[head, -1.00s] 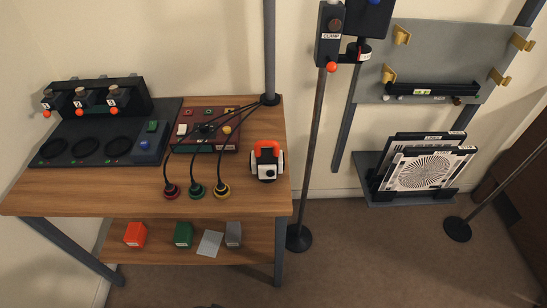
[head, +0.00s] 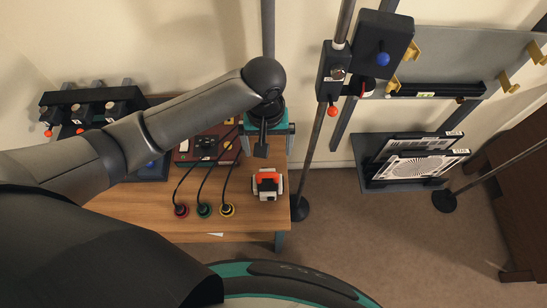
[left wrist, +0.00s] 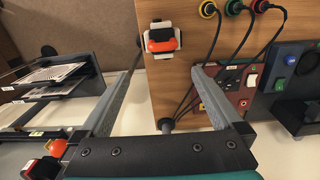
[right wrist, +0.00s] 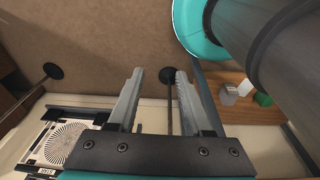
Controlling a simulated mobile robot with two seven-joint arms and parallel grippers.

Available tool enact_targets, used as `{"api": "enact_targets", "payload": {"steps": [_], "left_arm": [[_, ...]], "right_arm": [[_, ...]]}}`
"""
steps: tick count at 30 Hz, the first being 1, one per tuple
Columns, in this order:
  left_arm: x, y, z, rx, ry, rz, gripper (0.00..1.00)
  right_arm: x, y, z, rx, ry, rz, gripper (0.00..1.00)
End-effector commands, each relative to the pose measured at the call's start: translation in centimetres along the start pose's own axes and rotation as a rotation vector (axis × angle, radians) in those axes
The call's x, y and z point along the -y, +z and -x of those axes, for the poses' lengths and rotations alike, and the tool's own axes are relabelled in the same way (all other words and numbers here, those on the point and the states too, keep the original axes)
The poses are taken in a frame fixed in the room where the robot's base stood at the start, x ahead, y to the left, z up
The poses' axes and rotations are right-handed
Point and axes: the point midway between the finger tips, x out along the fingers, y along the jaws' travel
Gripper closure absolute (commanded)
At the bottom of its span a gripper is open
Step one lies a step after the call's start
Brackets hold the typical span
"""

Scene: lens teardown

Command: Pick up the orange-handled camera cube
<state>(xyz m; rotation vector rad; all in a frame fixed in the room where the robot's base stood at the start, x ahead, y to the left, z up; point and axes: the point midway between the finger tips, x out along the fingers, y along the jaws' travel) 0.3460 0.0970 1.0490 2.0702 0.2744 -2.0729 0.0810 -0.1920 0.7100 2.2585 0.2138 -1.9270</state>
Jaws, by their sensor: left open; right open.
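The camera cube (head: 267,185) is white and black with an orange handle on top. It sits on the wooden table near its right edge. My left gripper (head: 262,150) is above the table, just behind the cube in the head view, pointing down and open. In the left wrist view the cube (left wrist: 162,46) lies beyond the open fingers, between their tips in the picture, and nothing is held. My right gripper (right wrist: 157,74) shows only in its wrist view, open and empty over the floor.
Three cables end in red, green and yellow plugs (head: 204,211) left of the cube. A red panel (head: 207,148) lies behind, partly under my left arm. A pole stand (head: 318,140) rises right of the table. A shelf with a fan panel (head: 420,169) stands farther right.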

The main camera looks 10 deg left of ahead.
Motion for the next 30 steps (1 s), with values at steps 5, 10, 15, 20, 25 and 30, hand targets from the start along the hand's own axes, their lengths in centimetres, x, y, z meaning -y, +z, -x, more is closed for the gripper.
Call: {"api": "enact_targets", "payload": {"steps": [5,10,15,20,25,30], "left_arm": [[0.3,0.1,-1.3,0.007,-0.016,0.009,0.00],[0.3,0.1,-5.0,0.006,-0.016,0.009,0.00],[0.3,0.1,-8.2,0.005,-0.014,0.008,0.00],[0.3,0.1,-9.6,0.003,-0.011,0.008,0.00],[0.4,0.3,-10.9,0.003,-0.012,0.007,0.00],[0.5,0.7,-13.6,0.002,-0.013,0.008,0.00]], "right_arm": [[0.6,2.3,0.1,0.035,-0.007,-0.001,0.50],[1.6,5.9,-0.1,0.097,-0.021,-0.003,0.50],[2.2,6.0,-0.6,0.096,-0.028,-0.006,0.50],[1.9,4.3,-0.9,0.068,-0.024,-0.006,0.50],[1.7,3.4,-1.1,0.051,-0.021,-0.006,0.50],[1.5,3.7,-1.4,0.055,-0.019,-0.004,0.50]]}}
